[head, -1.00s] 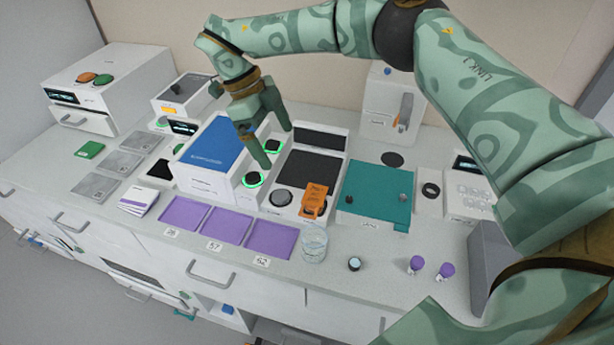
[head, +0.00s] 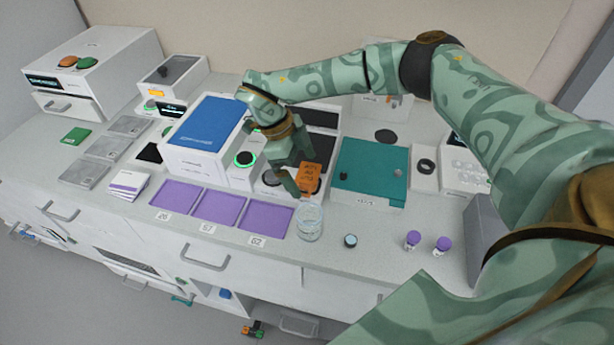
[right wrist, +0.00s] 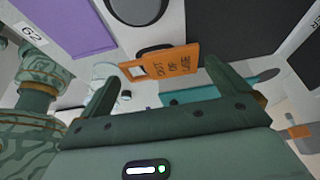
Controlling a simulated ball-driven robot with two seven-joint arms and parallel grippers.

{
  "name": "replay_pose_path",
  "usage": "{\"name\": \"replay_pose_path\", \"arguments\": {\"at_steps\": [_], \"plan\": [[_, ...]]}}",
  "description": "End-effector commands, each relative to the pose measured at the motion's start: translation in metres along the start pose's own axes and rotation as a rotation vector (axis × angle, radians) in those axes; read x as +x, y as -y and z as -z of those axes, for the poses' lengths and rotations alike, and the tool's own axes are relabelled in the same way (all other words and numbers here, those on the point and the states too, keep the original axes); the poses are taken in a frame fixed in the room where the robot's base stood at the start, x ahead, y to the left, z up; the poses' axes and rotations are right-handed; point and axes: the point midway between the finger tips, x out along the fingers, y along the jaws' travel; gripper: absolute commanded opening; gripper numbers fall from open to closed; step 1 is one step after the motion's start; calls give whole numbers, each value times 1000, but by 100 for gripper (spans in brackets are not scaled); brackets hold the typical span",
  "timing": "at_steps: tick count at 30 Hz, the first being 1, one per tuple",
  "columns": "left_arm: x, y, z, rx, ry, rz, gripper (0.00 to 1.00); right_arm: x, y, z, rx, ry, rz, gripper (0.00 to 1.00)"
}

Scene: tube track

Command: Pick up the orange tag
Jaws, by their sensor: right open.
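The orange tag (head: 310,177) stands by the front of a white device with round black pads, just behind the glass beaker (head: 309,222). In the right wrist view the orange tag (right wrist: 172,64) shows dark lettering reading "OUT OF USE" and a pale slot at its left end. My right gripper (head: 299,184) is open and empty, close to the tag's left side in the head view. In the right wrist view the fingers of my right gripper (right wrist: 160,85) are spread, with the tag beyond and between them. I cannot tell whether they touch it. My left gripper is not in view.
Purple mats (head: 219,208) lie left of the beaker. A teal pad (head: 369,172) lies to the right. A small dark-rimmed jar (head: 350,241) and two purple-capped vials (head: 413,239) stand near the front edge. A blue-topped box (head: 207,125) stands behind the mats.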

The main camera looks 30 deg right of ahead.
Motion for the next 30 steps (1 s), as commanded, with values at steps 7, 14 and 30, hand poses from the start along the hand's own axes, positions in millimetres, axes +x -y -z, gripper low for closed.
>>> {"name": "replay_pose_path", "arguments": {"at_steps": [7,14,30], "plan": [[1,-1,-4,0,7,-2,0,8,0,0,0,1,1,100],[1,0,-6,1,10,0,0,8,0,0,0,1,1,67],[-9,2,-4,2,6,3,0,-23,1,12,1,4,4,64]]}}
